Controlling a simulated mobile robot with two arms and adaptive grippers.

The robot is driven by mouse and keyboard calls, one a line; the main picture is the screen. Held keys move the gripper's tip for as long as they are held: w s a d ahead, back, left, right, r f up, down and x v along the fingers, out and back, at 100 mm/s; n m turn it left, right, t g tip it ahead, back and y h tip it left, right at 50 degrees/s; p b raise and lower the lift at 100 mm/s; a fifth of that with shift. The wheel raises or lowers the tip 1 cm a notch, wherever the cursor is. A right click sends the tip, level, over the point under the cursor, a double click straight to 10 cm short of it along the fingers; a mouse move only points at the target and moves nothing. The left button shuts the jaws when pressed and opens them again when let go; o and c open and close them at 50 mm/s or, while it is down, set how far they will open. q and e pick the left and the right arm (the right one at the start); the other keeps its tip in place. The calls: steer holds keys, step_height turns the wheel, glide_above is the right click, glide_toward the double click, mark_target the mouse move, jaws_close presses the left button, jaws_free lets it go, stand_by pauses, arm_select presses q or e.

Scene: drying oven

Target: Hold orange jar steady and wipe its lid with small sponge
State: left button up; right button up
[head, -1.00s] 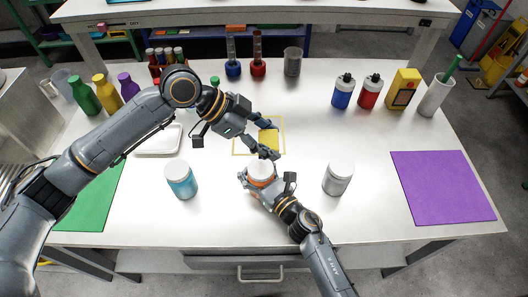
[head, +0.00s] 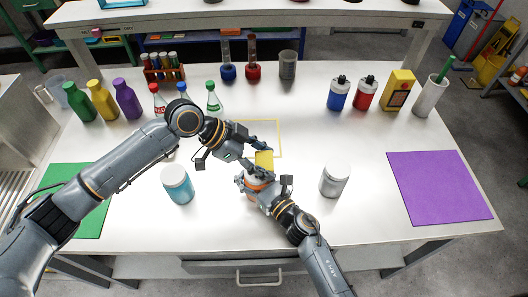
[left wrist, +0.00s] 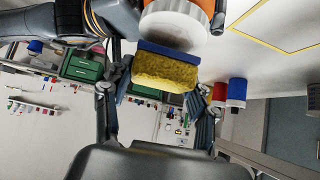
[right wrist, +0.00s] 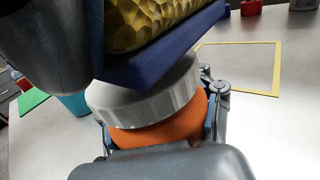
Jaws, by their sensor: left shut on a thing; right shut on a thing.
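The orange jar (head: 254,186) stands upright on the white table and also shows in the right wrist view (right wrist: 160,135). Its lid (right wrist: 150,104) is white and ribbed. My right gripper (head: 262,183) is shut around the jar's body. My left gripper (head: 257,160) is shut on the small sponge (head: 264,160), which is yellow with a blue layer. In the right wrist view the sponge (right wrist: 165,50) is over the lid, blue face down and tilted, hiding part of it. I cannot tell whether they touch. The left wrist view also shows the sponge (left wrist: 165,70) beside the lid (left wrist: 175,32).
A blue jar (head: 177,184) and a grey jar (head: 334,180) stand on either side. The yellow outlined square (head: 280,138) behind is empty. Bottles and flasks line the back. A purple mat (head: 438,188) lies right, a green mat (head: 90,222) left.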

arm_select(q)
steer(key=shift+f, duration=0.75)
steer(key=a, duration=0.2)
steer(key=shift+s+a, duration=0.1)
steer(key=shift+a, duration=0.2)
steer(key=shift+a+r, duration=0.1)
steer(key=shift+a, duration=0.35)
steer(key=d, duration=0.3)
steer(key=shift+d, duration=0.15)
steer(key=shift+d+r, duration=0.15)
steer(key=shift+r, duration=3.9)
